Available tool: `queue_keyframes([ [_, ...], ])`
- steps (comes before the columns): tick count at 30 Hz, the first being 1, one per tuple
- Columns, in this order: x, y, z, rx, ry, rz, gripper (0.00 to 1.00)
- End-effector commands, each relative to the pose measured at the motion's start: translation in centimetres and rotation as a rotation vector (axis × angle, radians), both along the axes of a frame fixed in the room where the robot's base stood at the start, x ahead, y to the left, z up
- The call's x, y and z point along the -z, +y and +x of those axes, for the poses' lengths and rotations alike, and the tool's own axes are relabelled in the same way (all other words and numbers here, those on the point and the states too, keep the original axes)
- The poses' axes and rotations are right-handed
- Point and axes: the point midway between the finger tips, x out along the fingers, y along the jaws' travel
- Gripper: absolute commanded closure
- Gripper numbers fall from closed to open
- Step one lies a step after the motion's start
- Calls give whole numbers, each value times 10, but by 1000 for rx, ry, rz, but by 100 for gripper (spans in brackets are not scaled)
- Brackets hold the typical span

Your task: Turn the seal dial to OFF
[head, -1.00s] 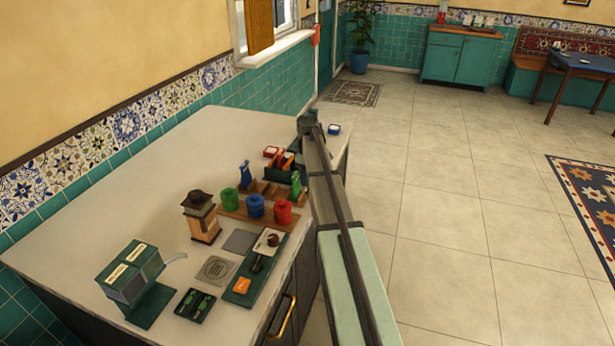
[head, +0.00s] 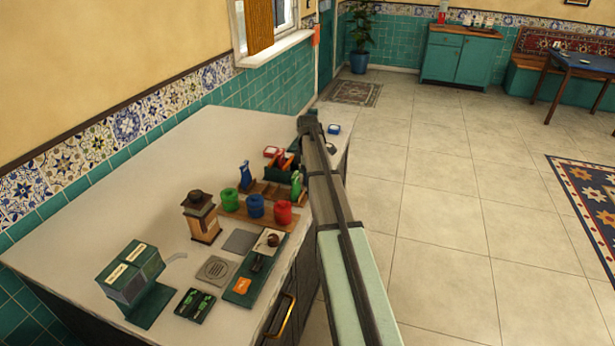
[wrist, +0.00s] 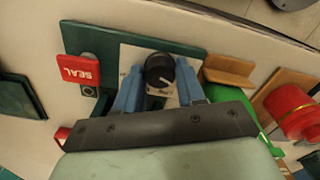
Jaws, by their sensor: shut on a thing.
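In the wrist view, a round black dial (wrist: 160,70) stands on a pale plate (wrist: 131,54) on a dark green base. A light pointer mark shows on the dial's top, towards the lower right. A red block marked SEAL (wrist: 80,71) is to its left. My gripper (wrist: 160,88) has its blue fingers on both sides of the dial, shut on it. OFF lettering cannot be read. In the head view my arm covers much of this area, and the dial and fingertips cannot be made out.
A red spool (wrist: 291,105) lies to the right of my gripper in the wrist view, with a wooden bracket (wrist: 229,71) nearer.

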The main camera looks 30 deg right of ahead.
Motion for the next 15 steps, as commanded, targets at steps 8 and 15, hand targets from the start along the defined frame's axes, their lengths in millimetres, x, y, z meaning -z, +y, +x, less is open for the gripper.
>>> queue_keyframes([
  [8, 0, 0, 0, -8, -1, 0, 92],
  [15, 0, 0, 0, -7, -1, 0, 51],
])
